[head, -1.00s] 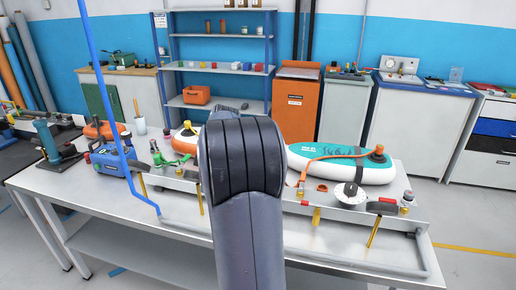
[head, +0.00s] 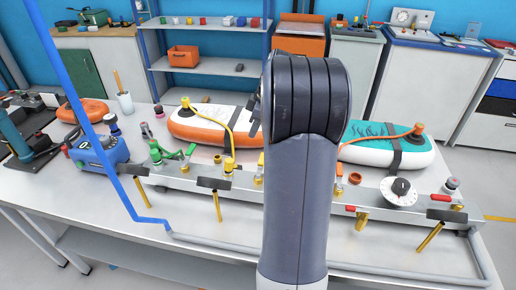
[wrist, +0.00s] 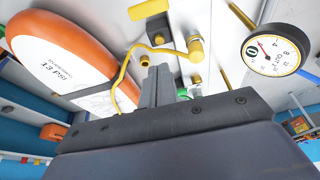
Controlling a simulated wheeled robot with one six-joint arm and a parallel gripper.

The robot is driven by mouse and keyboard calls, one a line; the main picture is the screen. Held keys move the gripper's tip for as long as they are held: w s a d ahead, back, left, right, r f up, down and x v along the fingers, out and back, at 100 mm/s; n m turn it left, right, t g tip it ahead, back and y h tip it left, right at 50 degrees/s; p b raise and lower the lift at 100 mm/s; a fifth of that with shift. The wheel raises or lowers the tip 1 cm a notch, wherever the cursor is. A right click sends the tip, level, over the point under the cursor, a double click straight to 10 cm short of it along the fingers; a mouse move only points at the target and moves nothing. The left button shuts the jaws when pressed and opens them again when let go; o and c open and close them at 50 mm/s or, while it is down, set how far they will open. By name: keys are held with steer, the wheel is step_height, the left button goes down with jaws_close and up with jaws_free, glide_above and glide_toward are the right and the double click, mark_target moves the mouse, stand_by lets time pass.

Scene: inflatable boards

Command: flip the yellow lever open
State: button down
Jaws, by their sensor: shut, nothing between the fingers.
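In the head view a yellow fitting (head: 228,164) stands on the metal manifold rail (head: 180,186), with a yellow hose (head: 226,120) running to the orange-and-white board (head: 212,126). My arm hides the rail just right of it.
A teal-and-white board (head: 375,150) lies behind. A blue pump (head: 95,150) stands left. Brass-stemmed black handles (head: 214,184) stick out in front.

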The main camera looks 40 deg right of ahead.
steer(key=shift+f, duration=0.1)
step_height(320, 180, down, 9)
steer(key=p, duration=0.2)
steer(key=shift+s+d, duration=0.2)
steer(key=shift+s, duration=0.1)
stand_by(0.4)
